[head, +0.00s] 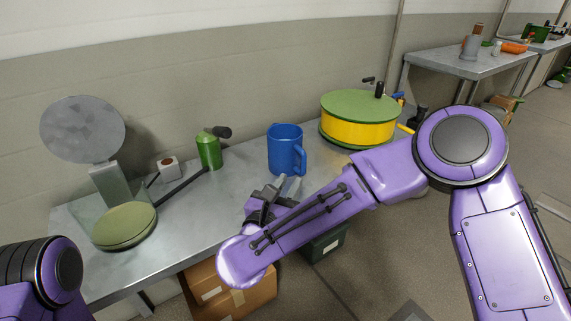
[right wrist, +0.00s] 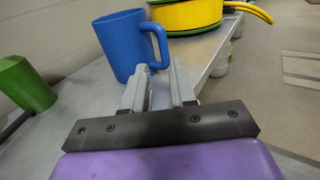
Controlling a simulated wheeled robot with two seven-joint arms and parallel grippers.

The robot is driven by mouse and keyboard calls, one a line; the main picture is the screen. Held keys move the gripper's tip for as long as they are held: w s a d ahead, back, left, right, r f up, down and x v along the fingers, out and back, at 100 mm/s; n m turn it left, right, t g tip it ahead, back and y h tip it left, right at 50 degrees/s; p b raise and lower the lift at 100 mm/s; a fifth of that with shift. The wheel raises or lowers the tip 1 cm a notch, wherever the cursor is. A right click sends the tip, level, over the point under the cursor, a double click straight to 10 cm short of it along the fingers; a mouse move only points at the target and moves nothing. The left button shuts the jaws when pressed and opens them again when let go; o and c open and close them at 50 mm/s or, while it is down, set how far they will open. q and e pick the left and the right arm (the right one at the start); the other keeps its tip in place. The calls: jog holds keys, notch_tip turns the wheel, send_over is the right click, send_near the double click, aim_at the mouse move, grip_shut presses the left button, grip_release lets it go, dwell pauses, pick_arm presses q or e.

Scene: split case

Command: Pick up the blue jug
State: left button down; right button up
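The blue jug (head: 285,150) stands upright on the metal table, near its front edge, with its handle on the right side. In the right wrist view the jug (right wrist: 122,44) is just past my fingers, with its handle above the gap between the fingertips. My right gripper (head: 286,187) is in front of the jug in the head view. In the right wrist view the right gripper (right wrist: 158,70) has its fingers apart with nothing between them. Whether a fingertip touches the handle is unclear. My left gripper is out of view; only part of the left arm shows.
A yellow and green drum (head: 357,120) stands right of the jug on the table (head: 225,205). A green canister (head: 209,150) and a scale-like device with a round plate (head: 83,130) are to the left. Cardboard boxes (head: 228,292) sit below.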

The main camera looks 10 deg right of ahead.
aim_at(303, 156)
jog(key=x, duration=0.2)
jog(key=b+x, duration=0.1)
jog(key=x, duration=0.4)
jog(key=shift+d+f, duration=0.3)
jog(key=shift+d, duration=0.05)
jog(key=shift+a, duration=0.1)
grip_shut()
jog(key=shift+r, duration=0.1)
jog(key=shift+r, duration=0.15)
jog(key=shift+r, duration=0.5)
notch_tip(303, 156, up, 2)
jog(key=shift+p, duration=0.35)
jog(key=s+r+p, duration=0.3)
jog(key=s+r, duration=0.6)
jog(key=s, duration=0.5)
jog(key=shift+a+r, duration=0.25)
jog(key=shift+r, duration=0.05)
